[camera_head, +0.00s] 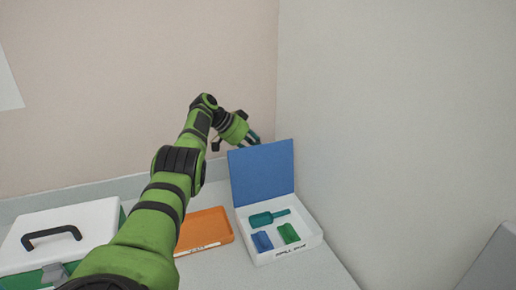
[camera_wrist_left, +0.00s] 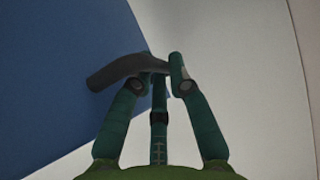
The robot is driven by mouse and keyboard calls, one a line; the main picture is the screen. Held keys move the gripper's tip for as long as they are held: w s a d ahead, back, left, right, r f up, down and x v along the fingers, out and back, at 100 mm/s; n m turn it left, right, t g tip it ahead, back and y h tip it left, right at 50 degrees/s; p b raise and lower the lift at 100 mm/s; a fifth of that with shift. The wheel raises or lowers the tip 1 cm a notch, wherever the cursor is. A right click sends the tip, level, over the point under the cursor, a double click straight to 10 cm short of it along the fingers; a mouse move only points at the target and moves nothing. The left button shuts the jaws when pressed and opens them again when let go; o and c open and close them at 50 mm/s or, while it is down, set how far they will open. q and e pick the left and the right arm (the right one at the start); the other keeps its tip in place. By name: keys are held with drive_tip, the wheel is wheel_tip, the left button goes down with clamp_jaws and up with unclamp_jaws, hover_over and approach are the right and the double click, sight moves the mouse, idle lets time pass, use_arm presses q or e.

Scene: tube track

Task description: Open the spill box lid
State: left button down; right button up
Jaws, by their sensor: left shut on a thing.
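The spill box (camera_head: 281,256) is a white box at the right of the worktop. Its blue lid (camera_head: 263,171) stands raised at the back, roughly upright, and the inside of the box shows. My left gripper (camera_head: 252,137) is at the lid's upper left edge, partly hidden behind it. In the left wrist view, my left gripper (camera_wrist_left: 160,75) is shut on a dark curved piece (camera_wrist_left: 122,70) beside the blue lid (camera_wrist_left: 60,75), which looks like its handle. My right gripper is not in view.
In the box lie a teal scoop (camera_head: 267,217), a blue item (camera_head: 262,241) and a green item (camera_head: 288,233). An orange tray (camera_head: 206,229) lies left of it. A white-lidded case (camera_head: 80,215) with a black handle stands far left. Walls (camera_head: 390,120) are close behind and right.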

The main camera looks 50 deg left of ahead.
use_arm(q)
drive_tip(key=c, duration=1.4)
unclamp_jaws()
drive_tip(key=shift+d, duration=0.1)
drive_tip(key=shift+s+a+r, duration=0.3)
drive_tip(key=shift+a, duration=0.05)
drive_tip(key=v, duration=1)
drive_tip(key=shift+s+r, duration=0.2)
drive_tip(key=shift+r, duration=0.15)
drive_tip(key=shift+a, duration=0.1)
drive_tip(key=shift+r, duration=0.1)
